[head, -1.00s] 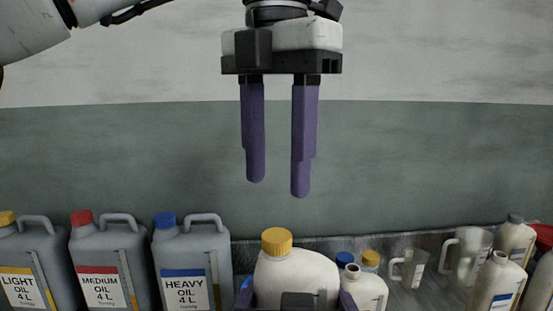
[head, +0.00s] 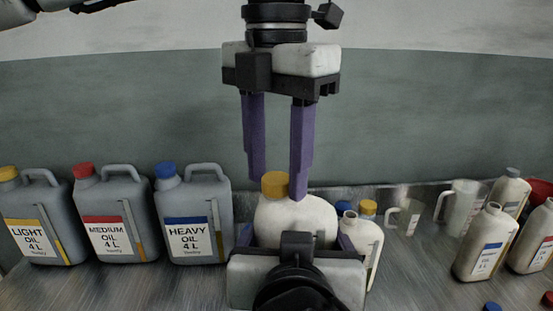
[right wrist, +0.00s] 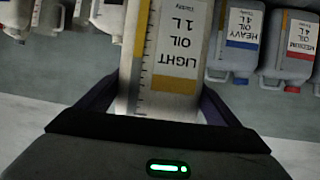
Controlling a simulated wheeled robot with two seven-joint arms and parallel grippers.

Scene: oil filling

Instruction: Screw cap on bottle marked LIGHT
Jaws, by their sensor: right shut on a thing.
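The white bottle (head: 305,222) stands upright in the middle of the head view, with a yellow cap (head: 275,185) on its neck. The right wrist view shows its label (right wrist: 178,40), which reads LIGHT OIL 1 L, upside down there. My right gripper (head: 297,244) is shut around the bottle's body, one purple finger on each side. My left gripper (head: 278,188) points down from above, its two purple fingers apart and empty. Its fingertips are at about the cap's height in the picture; whether they touch or straddle the cap I cannot tell. The cap's seating is not clear.
Grey 4 L cans for light (head: 38,225), medium (head: 115,220) and heavy oil (head: 195,220) stand at left. Behind the held bottle is another white bottle (head: 362,243) with a yellow cap behind it. Jugs (head: 462,208) and white bottles (head: 484,245) stand at right. Loose caps (head: 492,306) lie at front right.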

